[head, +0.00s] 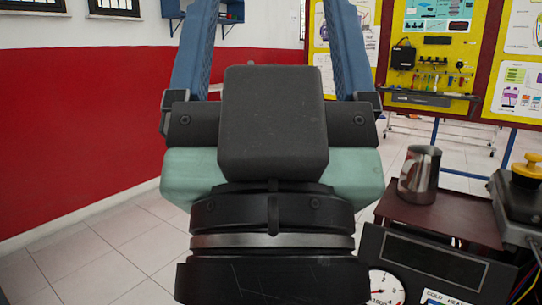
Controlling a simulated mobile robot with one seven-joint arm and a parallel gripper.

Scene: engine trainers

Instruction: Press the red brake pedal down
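My gripper (270,12) is large in the middle of the head view, seen from behind, with its two blue fingers pointing up. The fingers stand wide apart with only wall showing between them, and their tips reach the top edge of the picture. The gripper is open and I see nothing held. No red brake pedal shows in this view. The gripper body and wrist hide the middle of the scene, so I cannot tell where the pedal is.
At the right, a metal pitcher (419,176) stands on a dark red-brown surface (437,214). Beside it is a grey unit with a yellow knob (526,172). A black panel (420,262) and a round gauge (384,288) are in front. Tiled floor (95,262) is clear at left, before a red-and-white wall.

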